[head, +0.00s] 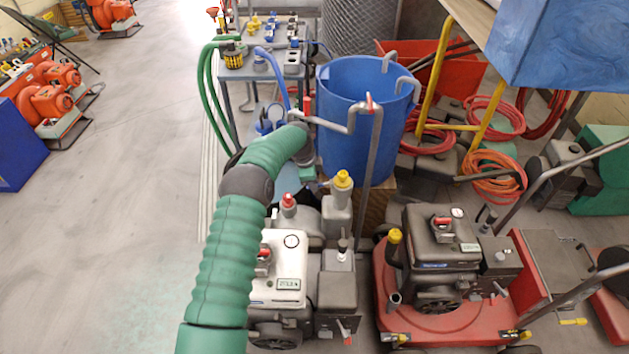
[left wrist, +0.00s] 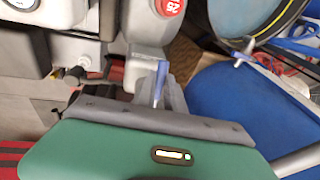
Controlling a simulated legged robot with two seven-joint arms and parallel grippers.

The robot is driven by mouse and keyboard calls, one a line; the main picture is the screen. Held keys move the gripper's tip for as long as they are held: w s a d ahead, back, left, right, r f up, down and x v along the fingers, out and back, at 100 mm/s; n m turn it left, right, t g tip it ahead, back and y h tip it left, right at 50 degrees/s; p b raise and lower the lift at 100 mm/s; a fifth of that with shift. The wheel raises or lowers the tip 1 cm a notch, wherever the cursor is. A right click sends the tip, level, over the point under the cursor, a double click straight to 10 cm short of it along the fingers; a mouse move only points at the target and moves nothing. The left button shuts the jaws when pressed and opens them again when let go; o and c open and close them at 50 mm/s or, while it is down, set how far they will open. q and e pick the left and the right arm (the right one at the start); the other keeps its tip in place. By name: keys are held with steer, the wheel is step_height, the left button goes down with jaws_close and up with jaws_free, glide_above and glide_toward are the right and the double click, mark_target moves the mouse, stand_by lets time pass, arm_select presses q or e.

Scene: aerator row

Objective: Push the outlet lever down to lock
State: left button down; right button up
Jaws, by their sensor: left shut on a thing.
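My left gripper (left wrist: 166,88) is shut on a thin blue-grey lever-like piece (left wrist: 160,76), which stands up between its fingers in the left wrist view. I cannot tell from the picture whether this is the outlet lever. In the head view, my green left arm reaches up from the bottom to beside the blue tank (head: 345,140), and the gripper's fingertips are hidden there. Red valve handles (head: 307,105) and (head: 370,103) show on the grey pipes at the tank. My right gripper is not in view.
A white-topped engine (head: 285,262) and a red mower-like machine (head: 450,315) stand below the tank. A cart (head: 240,72) with valves and green hoses is behind the arm.

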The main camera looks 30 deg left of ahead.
arm_select(q)
steer(key=shift+s+a+f+t+h+b, duration=0.2)
steer(key=shift+f+h+b, duration=0.1)
steer(key=shift+f, duration=0.1)
steer(key=shift+s+a+f+t+h+b, duration=0.1)
steer(key=shift+f+t+h+b, duration=0.1)
steer(key=shift+f+h, duration=0.15)
steer(key=shift+w+d+f+n+t+h+b, duration=0.2)
steer(key=shift+f+t+h+b, duration=0.65)
steer(key=shift+b, duration=1)
steer(key=shift+w+d+f+n+t+h+b, duration=0.15)
steer(key=shift+d+f+t+h+b, duration=0.35)
steer(key=shift+h+b, duration=1.05)
steer(key=shift+w+d+f+n+t+h+b, duration=0.15)
steer(key=shift+f+t+h+b, duration=0.5)
steer(key=shift+b, duration=1.55)
steer(key=shift+r, duration=0.15)
steer(key=c, duration=1.8)
jaws_free()
steer(key=o, duration=0.4)
steer(key=shift+w+a, duration=0.1)
steer(key=shift+c, duration=0.2)
steer(key=shift+r, duration=0.1)
